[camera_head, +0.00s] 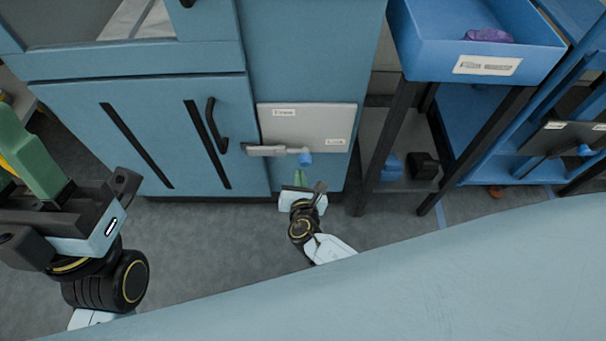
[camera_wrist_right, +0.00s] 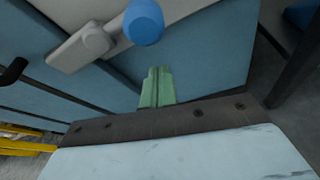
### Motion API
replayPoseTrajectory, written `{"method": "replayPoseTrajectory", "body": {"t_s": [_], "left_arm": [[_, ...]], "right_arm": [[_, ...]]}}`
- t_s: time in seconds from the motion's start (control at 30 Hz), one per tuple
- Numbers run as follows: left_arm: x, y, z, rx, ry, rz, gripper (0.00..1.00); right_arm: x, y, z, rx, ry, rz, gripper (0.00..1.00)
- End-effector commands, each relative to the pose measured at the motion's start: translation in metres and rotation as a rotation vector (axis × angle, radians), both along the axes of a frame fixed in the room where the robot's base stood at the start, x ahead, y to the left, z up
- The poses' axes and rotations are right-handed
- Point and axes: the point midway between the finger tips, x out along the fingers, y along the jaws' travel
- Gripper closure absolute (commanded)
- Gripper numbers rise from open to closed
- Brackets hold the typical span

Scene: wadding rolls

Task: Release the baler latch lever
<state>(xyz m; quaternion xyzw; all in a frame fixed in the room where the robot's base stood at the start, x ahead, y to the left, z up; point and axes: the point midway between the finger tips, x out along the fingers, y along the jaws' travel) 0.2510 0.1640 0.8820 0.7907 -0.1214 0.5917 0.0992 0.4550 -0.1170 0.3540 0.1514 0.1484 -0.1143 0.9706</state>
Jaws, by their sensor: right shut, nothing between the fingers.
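The baler latch lever (camera_head: 268,150) is a grey bar with a blue knob (camera_head: 305,159) at its right end. It lies roughly level across the lower part of a light grey plate (camera_head: 308,122) on the teal baler (camera_head: 240,165). In the right wrist view the lever (camera_wrist_right: 92,42) and its knob (camera_wrist_right: 144,22) are at the top. My right gripper (camera_head: 301,176) is just below the knob; its green fingers (camera_wrist_right: 156,86) are together, empty and apart from the knob. My left gripper (camera_head: 20,125) is at the left edge, partly cut off; its finger gap is unclear.
A black door handle (camera_head: 216,125) sticks out left of the lever. To the right stands a dark-legged stand with a blue bin (camera_head: 480,55) holding something purple. Blue shelving (camera_head: 545,130) is farther right. Grey floor (camera_head: 200,240) is clear before the baler.

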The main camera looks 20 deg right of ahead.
Motion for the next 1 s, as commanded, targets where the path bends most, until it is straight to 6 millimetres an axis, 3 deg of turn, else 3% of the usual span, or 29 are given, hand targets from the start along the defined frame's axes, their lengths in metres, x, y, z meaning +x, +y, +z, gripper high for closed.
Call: {"method": "replayPoseTrajectory", "body": {"t_s": [0.3,1.0], "left_arm": [[-0.002,0.001,0.0,-0.003,-0.01,0.0,0.64],[0.005,-0.001,0.003,0.01,0.03,0.001,0.64]], "right_arm": [[-0.002,-0.006,0.024,0.002,-0.001,-0.002,1.0],[-0.003,-0.014,0.03,-0.036,0.008,-0.011,1.0]]}}
